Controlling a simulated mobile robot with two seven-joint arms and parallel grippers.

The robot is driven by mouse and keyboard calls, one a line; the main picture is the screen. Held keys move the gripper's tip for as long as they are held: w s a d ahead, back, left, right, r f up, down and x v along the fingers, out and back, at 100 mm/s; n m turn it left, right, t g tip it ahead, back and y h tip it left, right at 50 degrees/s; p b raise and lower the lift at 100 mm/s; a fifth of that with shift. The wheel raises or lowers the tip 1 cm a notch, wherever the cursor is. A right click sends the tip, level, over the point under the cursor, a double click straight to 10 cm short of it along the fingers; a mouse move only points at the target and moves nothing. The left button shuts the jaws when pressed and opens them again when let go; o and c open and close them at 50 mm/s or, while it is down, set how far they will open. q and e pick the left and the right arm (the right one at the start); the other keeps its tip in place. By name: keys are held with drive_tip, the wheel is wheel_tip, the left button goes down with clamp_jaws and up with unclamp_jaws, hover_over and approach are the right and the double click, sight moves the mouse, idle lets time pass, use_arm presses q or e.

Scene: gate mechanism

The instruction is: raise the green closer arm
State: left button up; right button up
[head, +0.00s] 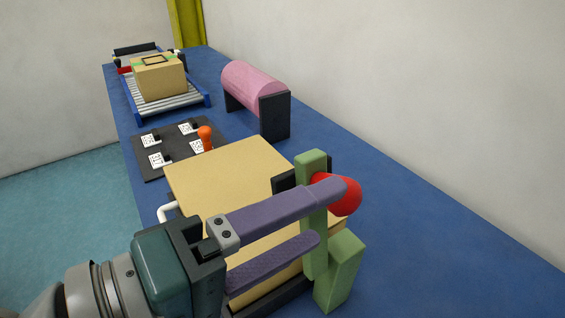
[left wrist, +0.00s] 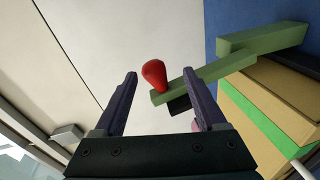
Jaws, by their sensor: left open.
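The green closer arm (head: 312,162) is a green bar with a red knob (head: 351,200) near its end. Its lower part joins a green block (head: 341,268) beside a tan box (head: 215,172). My left gripper (head: 328,213) has purple fingers spread open, and they cross in front of the green bar in the head view. The upper finger partly hides the knob there. In the left wrist view the knob (left wrist: 154,75) shows between the two open fingers (left wrist: 160,78), and the green bar (left wrist: 222,68) runs behind the right finger. No contact can be made out. My right gripper is not in view.
A pink cylinder (head: 250,80) on black supports stands behind the tan box. A dark panel (head: 150,175) with an orange knob (head: 206,133) lies left of it. A roller conveyor (head: 180,103) carries a carton (head: 160,78). The blue table (head: 430,240) is clear at right.

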use_arm(q)
drive_tip(key=shift+s+a+f+b, duration=0.2)
drive_tip(key=shift+s+a+b, duration=0.05)
drive_tip(key=shift+s+a, duration=0.3)
drive_tip(key=shift+s+a+f+b, duration=0.25)
drive_tip(key=shift+s+a, duration=0.15)
drive_tip(key=shift+a, duration=0.2)
